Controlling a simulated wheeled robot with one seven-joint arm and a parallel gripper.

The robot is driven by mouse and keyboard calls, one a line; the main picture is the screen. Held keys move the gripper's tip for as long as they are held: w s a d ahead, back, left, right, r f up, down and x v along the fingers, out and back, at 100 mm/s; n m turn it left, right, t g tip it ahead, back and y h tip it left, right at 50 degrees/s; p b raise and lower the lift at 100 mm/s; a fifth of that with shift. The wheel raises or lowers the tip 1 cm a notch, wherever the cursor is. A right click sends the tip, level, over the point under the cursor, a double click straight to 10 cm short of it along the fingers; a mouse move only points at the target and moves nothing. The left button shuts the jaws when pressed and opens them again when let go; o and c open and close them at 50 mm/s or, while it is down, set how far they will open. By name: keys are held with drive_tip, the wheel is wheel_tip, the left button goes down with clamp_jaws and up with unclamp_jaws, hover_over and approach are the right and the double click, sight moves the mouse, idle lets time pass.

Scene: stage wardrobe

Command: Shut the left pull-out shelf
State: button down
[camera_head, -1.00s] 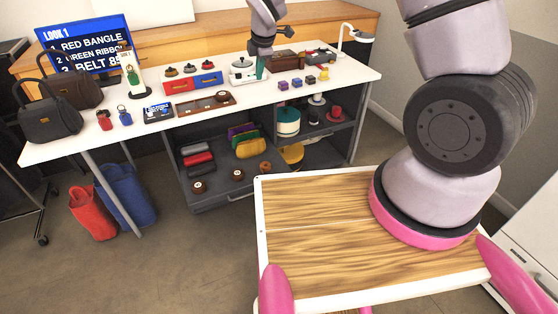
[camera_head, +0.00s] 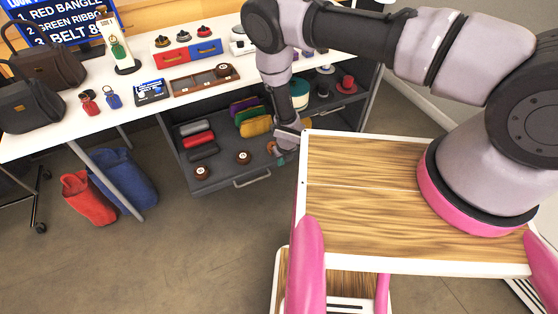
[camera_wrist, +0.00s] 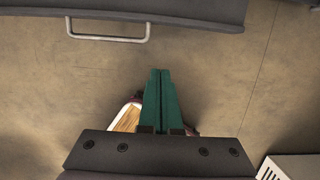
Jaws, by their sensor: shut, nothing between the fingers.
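The left pull-out shelf (camera_head: 226,172) is a dark grey tray under the white table, pulled out toward me. Its silver bar handle (camera_head: 252,181) is on the front edge. In the wrist view the shelf's front edge (camera_wrist: 200,12) runs along the top, with the handle (camera_wrist: 108,39) at upper left.
The shelf holds red and grey rolls (camera_head: 198,139), coloured pouches (camera_head: 256,126) and brown round items (camera_head: 243,157). A right-hand compartment holds hats (camera_head: 347,84). Blue (camera_head: 127,178) and red (camera_head: 88,197) bags stand on the floor at left. Floor before the shelf is clear.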

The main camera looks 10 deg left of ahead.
sight(275, 163)
drive_tip(key=w+a+f, duration=0.1)
drive_tip(key=f, duration=0.2)
drive_tip(key=w+a+f, duration=0.1)
drive_tip(key=w+f, duration=0.1)
drive_tip(key=f, duration=0.1)
drive_tip(key=w+a+f, duration=0.1)
drive_tip(key=f, duration=0.2)
drive_tip(key=shift+w+f, duration=0.2)
drive_tip(key=shift+w, duration=0.2)
drive_tip(key=shift+w+a, duration=0.15)
drive_tip(key=shift+w, duration=0.2)
drive_tip(key=shift+w, duration=0.1)
